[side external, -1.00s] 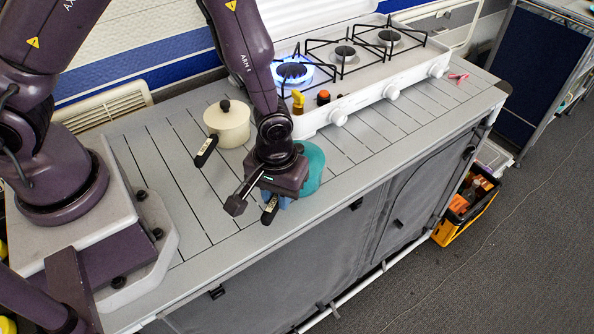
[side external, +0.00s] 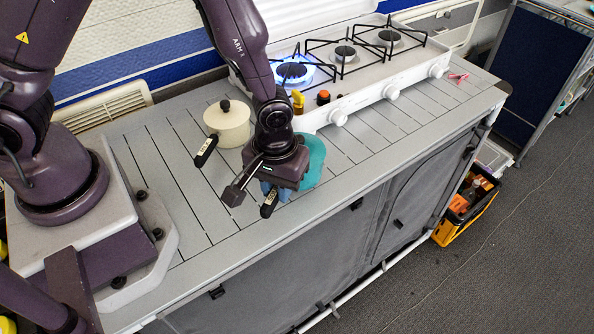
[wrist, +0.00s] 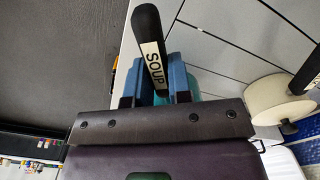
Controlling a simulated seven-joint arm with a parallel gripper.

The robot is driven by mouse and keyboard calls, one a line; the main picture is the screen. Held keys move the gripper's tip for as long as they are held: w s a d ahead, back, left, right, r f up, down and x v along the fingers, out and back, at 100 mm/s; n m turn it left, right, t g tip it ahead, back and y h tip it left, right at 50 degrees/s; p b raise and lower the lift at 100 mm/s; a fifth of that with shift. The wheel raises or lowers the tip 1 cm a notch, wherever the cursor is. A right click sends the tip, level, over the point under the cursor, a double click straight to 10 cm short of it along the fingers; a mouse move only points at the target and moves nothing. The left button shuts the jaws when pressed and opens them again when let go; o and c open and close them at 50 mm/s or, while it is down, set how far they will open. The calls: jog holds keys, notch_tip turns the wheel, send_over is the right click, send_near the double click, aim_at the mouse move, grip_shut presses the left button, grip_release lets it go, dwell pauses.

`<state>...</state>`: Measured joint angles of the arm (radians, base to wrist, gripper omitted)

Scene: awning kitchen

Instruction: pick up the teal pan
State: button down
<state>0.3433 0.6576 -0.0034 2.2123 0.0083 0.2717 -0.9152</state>
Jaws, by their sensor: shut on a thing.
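The teal pan (side external: 314,158) is on the right of my gripper in the side external view, partly hidden behind it. Its dark handle (side external: 269,205) sticks out below my gripper. My gripper (side external: 278,188) is shut on the pan's handle. In the wrist view, the handle (wrist: 148,35) with a "SOUP" label stands between the two blue fingers of my gripper (wrist: 163,82). A little of the teal pan (wrist: 210,98) shows behind the fingers. I cannot tell whether the pan touches the counter.
A cream lidded pot (side external: 229,126) with a dark handle stands left of my gripper; it also shows in the wrist view (wrist: 275,98). A white gas stove (side external: 365,88) with one lit burner is behind.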

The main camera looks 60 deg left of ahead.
jog(key=shift+r, duration=1.95)
